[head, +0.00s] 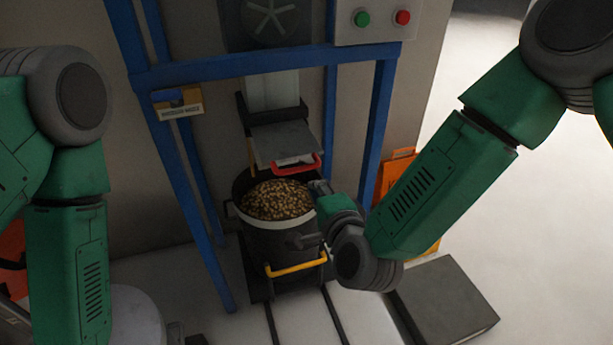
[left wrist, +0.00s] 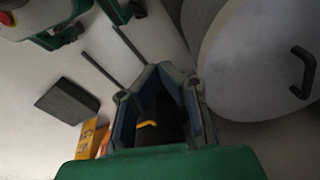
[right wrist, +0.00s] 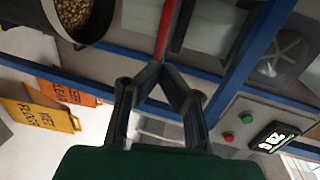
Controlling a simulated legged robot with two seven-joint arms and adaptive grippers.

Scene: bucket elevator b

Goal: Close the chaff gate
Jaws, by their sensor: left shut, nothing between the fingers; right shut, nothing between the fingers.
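The chaff gate (head: 285,143) is a grey plate under the chute, sticking out over the bucket. Its red handle (head: 297,166) is at the front edge; in the right wrist view the red bar (right wrist: 166,28) runs just beyond my fingertips. My right gripper (head: 320,188) is beside the bucket's right rim, just below and right of the handle. In the right wrist view its fingers (right wrist: 162,72) meet at the tips, shut and empty; whether they touch the bar I cannot tell. My left gripper (left wrist: 163,72) is shut and empty, away from the gate.
A dark bucket (head: 275,240) full of grain stands below the gate, with a yellow handle (head: 297,268) in front. Blue frame posts (head: 380,125) flank it. A control box (head: 375,20) is at the upper right. A dark block (head: 445,303) and orange signs (head: 395,170) are at the right.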

